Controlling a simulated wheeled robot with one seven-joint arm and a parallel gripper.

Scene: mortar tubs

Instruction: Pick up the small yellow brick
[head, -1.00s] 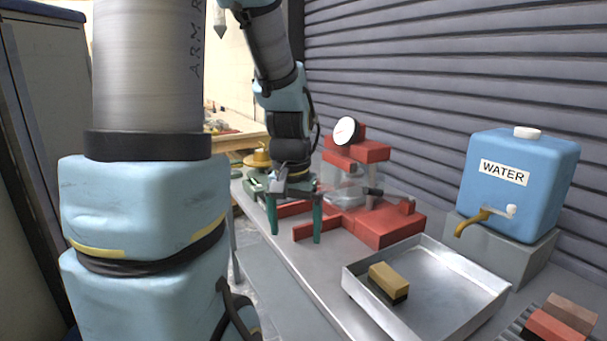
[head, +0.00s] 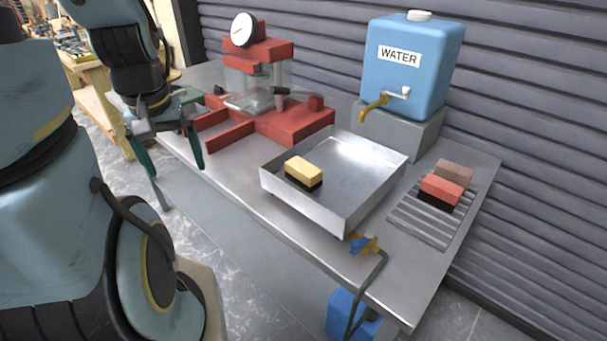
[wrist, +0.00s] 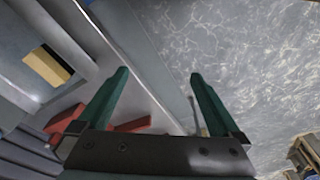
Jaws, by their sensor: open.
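The small yellow brick (head: 304,168) has a dark underside and lies in a shallow metal tray (head: 342,222) on the bench, near the tray's left corner. It also shows in the wrist view at the upper left (wrist: 45,66), outside the space between my fingers. My gripper (head: 174,168) is open and empty, with two green fingers pointing down, left of the tray by the bench's near edge. In the wrist view, my gripper (wrist: 158,75) has bench edge and grey floor between its fingertips.
A red press (head: 285,120) with a gauge stands behind the tray's left side, near my gripper. A blue water tank (head: 412,75) with a brass tap stands behind the tray. Reddish bricks (head: 442,188) sit on a rack at right. A tap with a hose (head: 368,246) is at the bench's front edge.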

